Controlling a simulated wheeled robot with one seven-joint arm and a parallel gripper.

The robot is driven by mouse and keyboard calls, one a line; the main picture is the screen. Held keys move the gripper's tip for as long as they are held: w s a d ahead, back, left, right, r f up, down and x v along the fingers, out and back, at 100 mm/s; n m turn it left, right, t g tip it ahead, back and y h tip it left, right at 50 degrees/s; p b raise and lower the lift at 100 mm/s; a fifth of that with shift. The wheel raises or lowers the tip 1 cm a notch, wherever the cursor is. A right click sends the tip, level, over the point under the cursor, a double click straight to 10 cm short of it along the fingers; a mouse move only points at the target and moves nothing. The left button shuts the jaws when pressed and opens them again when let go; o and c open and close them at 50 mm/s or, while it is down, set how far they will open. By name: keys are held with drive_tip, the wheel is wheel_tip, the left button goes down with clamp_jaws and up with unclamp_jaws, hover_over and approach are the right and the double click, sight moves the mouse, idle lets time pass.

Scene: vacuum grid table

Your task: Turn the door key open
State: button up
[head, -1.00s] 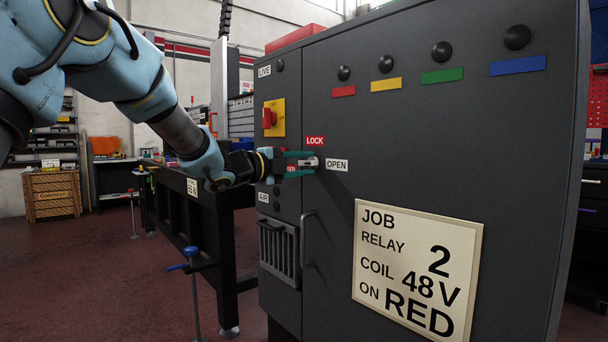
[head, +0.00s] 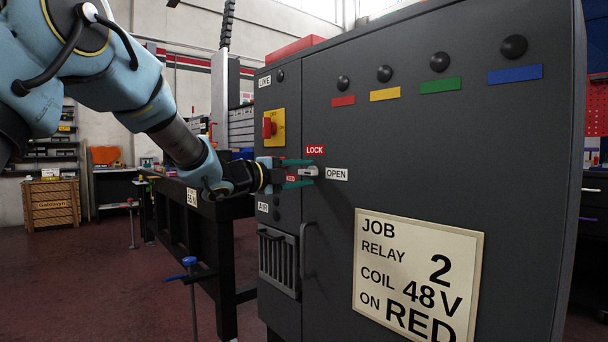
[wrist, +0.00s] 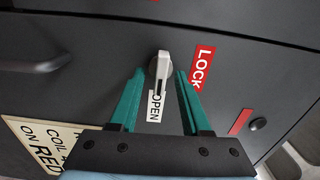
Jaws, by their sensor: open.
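The door key (head: 308,172) is a small silver lever on the dark cabinet door, between the red LOCK label (head: 315,150) and the white OPEN label (head: 337,174). In the wrist view the key (wrist: 161,72) lies between my gripper's teal fingertips and partly covers the OPEN label (wrist: 154,107); the LOCK label (wrist: 202,67) is to its right. My gripper (head: 308,173) is open, one finger on each side of the key, with gaps showing in the wrist view (wrist: 158,78). The key's exact angle is hard to read from the head view.
A red and yellow switch (head: 270,127) sits left of the key. A vertical door handle (head: 307,250) and a vent (head: 279,262) are below. A large sign (head: 417,275) is lower right. A black bench (head: 190,225) stands left of the cabinet.

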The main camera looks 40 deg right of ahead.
drive_tip(key=a, duration=1)
drive_tip(key=shift+w+a, duration=0.3)
